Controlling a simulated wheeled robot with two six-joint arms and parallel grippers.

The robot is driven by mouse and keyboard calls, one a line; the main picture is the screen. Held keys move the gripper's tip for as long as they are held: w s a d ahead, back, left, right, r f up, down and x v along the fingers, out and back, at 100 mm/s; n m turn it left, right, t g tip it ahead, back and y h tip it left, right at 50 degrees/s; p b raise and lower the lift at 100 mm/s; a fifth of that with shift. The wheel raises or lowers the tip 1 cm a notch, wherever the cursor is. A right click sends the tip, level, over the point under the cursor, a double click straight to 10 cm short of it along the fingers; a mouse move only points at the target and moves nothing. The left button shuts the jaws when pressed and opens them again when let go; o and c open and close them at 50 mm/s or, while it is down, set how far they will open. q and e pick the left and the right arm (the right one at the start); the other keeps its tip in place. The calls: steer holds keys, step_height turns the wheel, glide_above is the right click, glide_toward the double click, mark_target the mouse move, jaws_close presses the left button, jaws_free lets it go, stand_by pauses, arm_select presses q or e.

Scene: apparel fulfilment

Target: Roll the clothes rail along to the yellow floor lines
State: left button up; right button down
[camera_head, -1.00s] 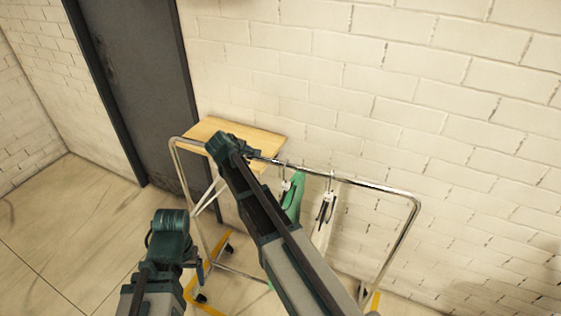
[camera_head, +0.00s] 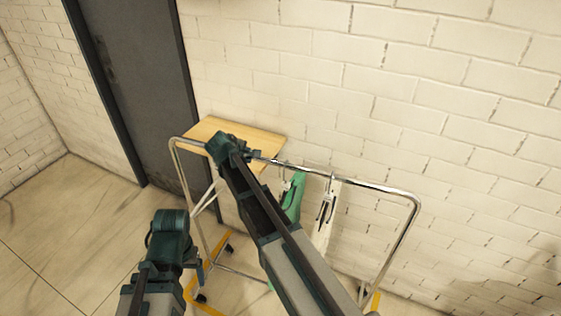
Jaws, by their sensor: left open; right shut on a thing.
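The chrome clothes rail (camera_head: 375,186) stands upright along the brick wall on small dark castors. A green garment (camera_head: 293,196) and a pale garment (camera_head: 329,220) hang from its top bar. Yellow floor lines (camera_head: 191,284) show around its left foot, and a short yellow piece (camera_head: 375,300) shows at its right foot. My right gripper (camera_head: 250,154) is shut on the top bar of the rail, towards its left end. My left gripper (camera_head: 196,264) is open and empty, low and left of the rail. My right arm hides part of the rail's middle and base.
A wooden-topped table (camera_head: 232,137) stands against the wall behind the rail's left end. A dark grey door (camera_head: 140,90) is in the wall to the left. The floor (camera_head: 70,235) at the left is clear.

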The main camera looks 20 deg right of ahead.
stand_by(0.4)
steer(key=shift+w+m+g, duration=0.2)
steer(key=shift+m+g, duration=0.1)
steer(key=shift+m, duration=0.1)
steer(key=shift+d+h, duration=0.1)
steer(key=shift+h, duration=0.2)
steer(key=shift+s, duration=0.1)
steer(key=shift+w+m+g, duration=0.2)
steer(key=shift+m+g, duration=0.1)
steer(key=shift+m, duration=0.2)
steer(key=shift+s+d, duration=0.1)
steer(key=shift+m, duration=0.3)
